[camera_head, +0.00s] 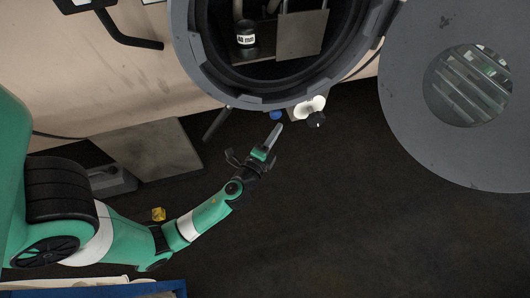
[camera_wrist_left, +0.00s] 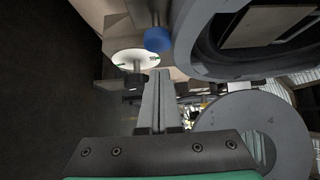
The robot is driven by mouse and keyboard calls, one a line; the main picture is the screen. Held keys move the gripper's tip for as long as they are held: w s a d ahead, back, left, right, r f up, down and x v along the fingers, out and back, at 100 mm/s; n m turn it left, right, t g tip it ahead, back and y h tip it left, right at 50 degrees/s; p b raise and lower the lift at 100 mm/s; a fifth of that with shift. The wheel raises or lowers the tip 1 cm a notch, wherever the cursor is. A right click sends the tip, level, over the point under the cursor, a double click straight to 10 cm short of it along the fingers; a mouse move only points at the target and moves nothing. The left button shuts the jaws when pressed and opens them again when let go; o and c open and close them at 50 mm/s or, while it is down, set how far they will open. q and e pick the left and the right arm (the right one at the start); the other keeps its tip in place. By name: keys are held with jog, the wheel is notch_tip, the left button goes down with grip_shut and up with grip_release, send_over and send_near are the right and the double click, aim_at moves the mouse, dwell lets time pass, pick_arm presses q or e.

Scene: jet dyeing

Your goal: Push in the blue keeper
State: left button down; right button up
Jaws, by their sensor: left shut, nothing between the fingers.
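The blue keeper (camera_head: 276,115) is a small round blue knob just below the rim of the large round vessel opening. It shows larger in the left wrist view (camera_wrist_left: 158,39), on a metal pin against the pale housing. My left gripper (camera_head: 279,127) points up and right toward the keeper, just below it in the head view. Its fingers are shut together with nothing between them. In the left wrist view the fingertips (camera_wrist_left: 159,73) end a little below the keeper, with a visible gap in the picture. My right gripper is not in view.
A white disc (camera_head: 309,105) with a black knob (camera_head: 316,120) sits right of the keeper. The grey vessel rim (camera_head: 250,101) is above it. A round grey door (camera_head: 410,130) with a window hangs open at right. The dark floor below is mostly clear, with a small yellow object (camera_head: 158,214).

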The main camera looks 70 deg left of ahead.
pick_arm(q)
jog(key=v, duration=1)
jog(key=shift+d, duration=0.45)
